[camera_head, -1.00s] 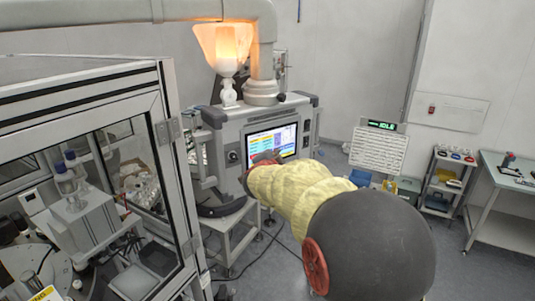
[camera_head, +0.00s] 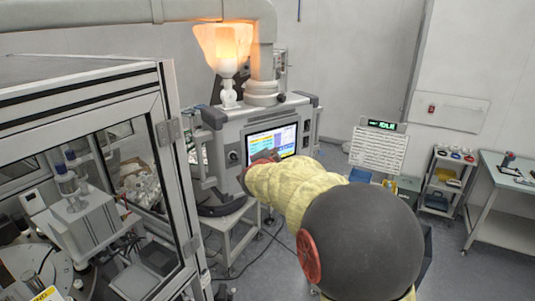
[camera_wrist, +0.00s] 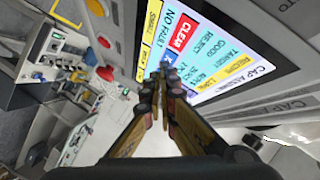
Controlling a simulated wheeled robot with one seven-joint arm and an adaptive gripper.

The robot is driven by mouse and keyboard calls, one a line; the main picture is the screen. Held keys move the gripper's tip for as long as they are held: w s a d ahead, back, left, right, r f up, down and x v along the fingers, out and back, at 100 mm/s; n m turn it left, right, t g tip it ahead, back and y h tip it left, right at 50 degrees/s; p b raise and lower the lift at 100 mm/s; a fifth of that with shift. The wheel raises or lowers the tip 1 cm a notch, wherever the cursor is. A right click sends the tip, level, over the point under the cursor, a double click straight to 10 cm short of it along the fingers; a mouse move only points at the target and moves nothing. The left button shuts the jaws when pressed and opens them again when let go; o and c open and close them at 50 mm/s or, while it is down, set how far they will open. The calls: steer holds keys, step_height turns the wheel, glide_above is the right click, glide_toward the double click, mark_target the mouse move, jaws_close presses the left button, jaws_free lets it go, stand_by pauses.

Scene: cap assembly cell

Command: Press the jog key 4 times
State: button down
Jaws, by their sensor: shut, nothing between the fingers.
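The operator panel's touchscreen (camera_head: 270,138) is lit on the front of the grey console. In the wrist view, the screen (camera_wrist: 215,45) is seen turned on its side, with a red CLEAR key (camera_wrist: 180,38) and several text lines. A blue key (camera_wrist: 168,49) shows beside CLEAR, mostly hidden behind my fingertips. Its label cannot be read, so I cannot tell whether it is the jog key. My gripper (camera_wrist: 165,78) is shut and empty, its tips over the screen by the blue key. I cannot tell whether they touch it. In the head view, my arm hides the screen's lower part.
A red round button (camera_wrist: 104,42) sits on the console edge beside the screen. A glass-walled machine enclosure (camera_head: 165,130) stands at left. A glowing lamp (camera_head: 228,50) is above the console. A shelf cart (camera_head: 445,180) and workbench (camera_head: 505,190) stand at right, with bare floor before them.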

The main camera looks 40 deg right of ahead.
stand_by(0.6)
steer(key=shift+s, duration=0.6)
steer(key=s, duration=0.1)
steer(key=s+b, duration=0.1)
steer(key=s, duration=0.3)
steer(key=shift+a, duration=0.25)
stand_by(3.9)
